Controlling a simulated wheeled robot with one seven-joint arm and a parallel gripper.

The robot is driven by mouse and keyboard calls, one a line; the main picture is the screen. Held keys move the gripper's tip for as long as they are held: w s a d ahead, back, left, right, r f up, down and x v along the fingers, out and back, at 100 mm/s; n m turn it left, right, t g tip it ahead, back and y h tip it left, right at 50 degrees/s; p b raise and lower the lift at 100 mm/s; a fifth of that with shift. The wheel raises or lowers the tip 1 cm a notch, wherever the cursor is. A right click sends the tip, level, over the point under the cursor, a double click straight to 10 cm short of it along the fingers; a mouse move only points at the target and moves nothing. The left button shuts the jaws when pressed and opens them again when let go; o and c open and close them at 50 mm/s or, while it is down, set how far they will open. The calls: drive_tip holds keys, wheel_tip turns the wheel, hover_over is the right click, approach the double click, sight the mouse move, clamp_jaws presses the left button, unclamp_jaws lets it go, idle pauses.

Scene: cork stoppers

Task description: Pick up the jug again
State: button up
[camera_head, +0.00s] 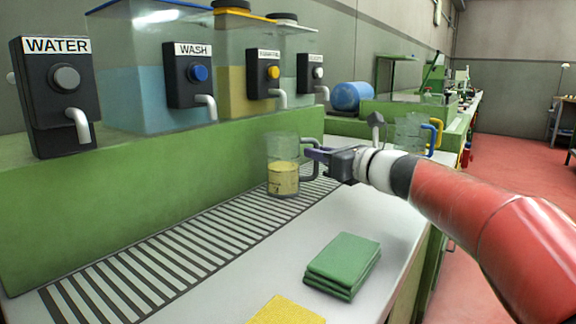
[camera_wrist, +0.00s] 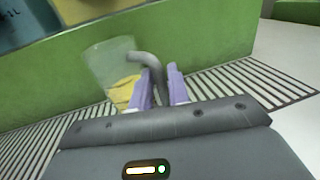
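The jug (camera_head: 283,178) is a clear vessel with yellow liquid in its lower part and a grey handle. It stands upright on the slatted drain strip (camera_head: 205,232), below the taps. My gripper (camera_head: 312,153) reaches in from the right at the handle. In the wrist view the jug (camera_wrist: 112,68) is at upper left, with its handle running down between my two purple fingers (camera_wrist: 160,82). The fingers are close together, one on each side of the handle, and look shut on it. The lower part of the handle and the jug's base are hidden there by the fingers and gripper body.
Tanks labelled WATER (camera_head: 55,95) and WASH (camera_head: 188,75), and others, stand on the green ledge (camera_head: 130,175) behind, with taps overhanging. A folded green cloth (camera_head: 343,262) and a yellow cloth (camera_head: 280,312) lie in front. Clear jugs (camera_head: 410,132) stand beyond my arm.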

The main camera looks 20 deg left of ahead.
drive_tip(key=shift+w+a, duration=0.3)
drive_tip(key=shift+a, duration=0.15)
clamp_jaws()
drive_tip(key=shift+r, duration=0.2)
